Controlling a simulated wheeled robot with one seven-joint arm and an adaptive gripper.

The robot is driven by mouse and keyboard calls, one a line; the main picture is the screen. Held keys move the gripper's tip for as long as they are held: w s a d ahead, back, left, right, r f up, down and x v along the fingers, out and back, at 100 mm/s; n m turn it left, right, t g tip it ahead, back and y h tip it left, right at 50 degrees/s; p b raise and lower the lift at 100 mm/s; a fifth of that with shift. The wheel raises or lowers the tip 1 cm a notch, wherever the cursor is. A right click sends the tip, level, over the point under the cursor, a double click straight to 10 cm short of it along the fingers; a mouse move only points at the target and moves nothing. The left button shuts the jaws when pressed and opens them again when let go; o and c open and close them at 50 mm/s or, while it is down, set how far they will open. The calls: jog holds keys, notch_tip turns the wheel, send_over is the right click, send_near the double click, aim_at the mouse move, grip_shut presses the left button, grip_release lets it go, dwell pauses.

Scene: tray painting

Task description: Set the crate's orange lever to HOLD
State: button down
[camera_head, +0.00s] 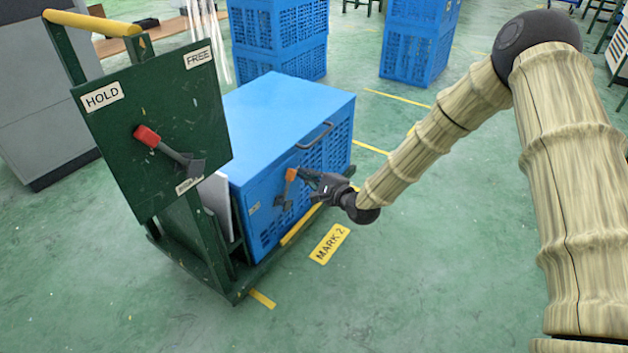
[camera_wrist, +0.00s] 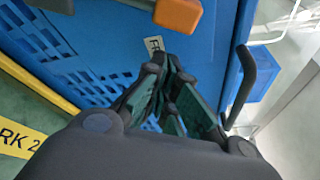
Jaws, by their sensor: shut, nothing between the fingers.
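The blue crate (camera_head: 285,120) sits on a dark green cart. Its orange lever (camera_head: 291,174) is on the front face, with the orange end up and a dark hub below. In the wrist view the lever's orange end (camera_wrist: 178,14) shows at the top edge, beyond my fingers. My gripper (camera_head: 312,177) is shut and empty, just right of the orange end; I cannot tell whether it touches it. In the wrist view my gripper (camera_wrist: 165,95) points at the crate's face (camera_wrist: 110,45). A label (camera_wrist: 153,44) beginning "FR" is partly hidden behind the fingers. A small label (camera_head: 255,207) left of the lever is too small to read.
The cart's green panel (camera_head: 180,110) carries a separate red lever (camera_head: 147,136) with HOLD and FREE labels. A dark handle (camera_head: 316,136) sticks out of the crate near my gripper. A yellow MARK 2 floor sign (camera_head: 330,243) lies in front. Floor to the front is clear.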

aim_at(288, 186)
jog(key=shift+s+a+r+b, duration=0.5)
jog(key=shift+s+a, duration=0.15)
jog(key=shift+s, duration=0.2)
jog(key=shift+a+r, duration=0.1)
